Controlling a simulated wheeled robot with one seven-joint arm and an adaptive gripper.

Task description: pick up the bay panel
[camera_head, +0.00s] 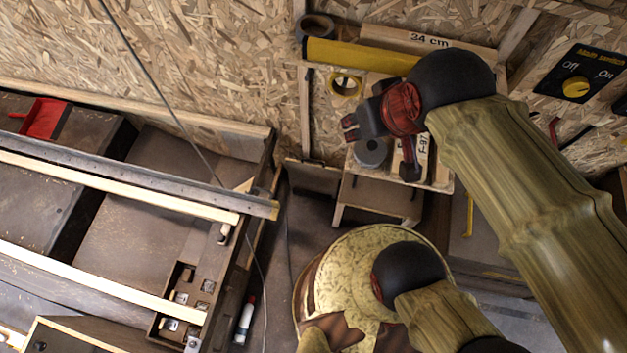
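No part in view is clearly recognisable as the bay panel; I cannot tell which board or panel it is. My gripper (380,148) is at upper centre, dark with a red part at its base. One finger points left and the other points down, spread wide apart. Nothing shows held between them. From this view the gripper overlaps the small wooden shelf (352,190) and a grey tape roll (370,153); whether it touches them I cannot tell.
A slatted frame (150,204) with metal and wooden rails fills the left. A red piece (44,118) lies at its far left. A yellow tube (360,56), a yellow tape roll (345,84) and a switch panel (580,80) are by the chipboard wall (230,60). A marker (244,320) lies below.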

